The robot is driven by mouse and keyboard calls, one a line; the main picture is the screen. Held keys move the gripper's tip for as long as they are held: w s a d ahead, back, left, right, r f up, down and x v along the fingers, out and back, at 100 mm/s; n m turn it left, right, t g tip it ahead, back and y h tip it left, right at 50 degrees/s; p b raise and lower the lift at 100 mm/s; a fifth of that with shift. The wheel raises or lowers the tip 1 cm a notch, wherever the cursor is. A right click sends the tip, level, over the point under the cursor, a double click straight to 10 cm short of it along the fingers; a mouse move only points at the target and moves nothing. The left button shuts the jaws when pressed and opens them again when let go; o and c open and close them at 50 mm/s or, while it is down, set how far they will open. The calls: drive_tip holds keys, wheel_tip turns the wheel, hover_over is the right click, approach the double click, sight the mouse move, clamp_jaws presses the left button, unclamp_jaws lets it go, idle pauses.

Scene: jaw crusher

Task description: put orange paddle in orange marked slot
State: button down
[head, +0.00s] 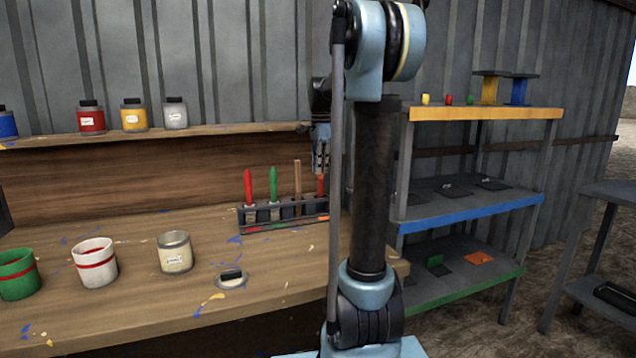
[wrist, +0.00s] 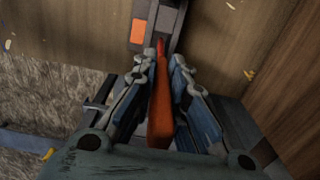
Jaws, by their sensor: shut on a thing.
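The orange paddle (head: 320,184) is upright at the right end of the dark rack (head: 286,223) on the wooden bench. My gripper (head: 321,166) is above it, pointing down, shut on its handle. In the wrist view the orange paddle (wrist: 160,105) runs between the fingers of my gripper (wrist: 168,66), towards the rack. An orange mark (wrist: 139,31) shows on the rack, beside the paddle's far end. The paddle's lower end is at the right end slot; I cannot tell how deep it sits.
A red paddle (head: 248,187), a green paddle (head: 273,184) and a wooden-handled one (head: 297,175) stand in the rack, left of the orange paddle. A tin (head: 175,253) and a small lid (head: 231,281) are on the bench. A shelf unit (head: 470,208) stands at right.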

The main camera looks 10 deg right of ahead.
sight(320, 179)
drive_tip(key=shift+f, duration=2.15)
drive_tip(key=c, duration=1.6)
unclamp_jaws()
wheel_tip(320, 179, up, 12)
drive_tip(key=shift+r, duration=0.1)
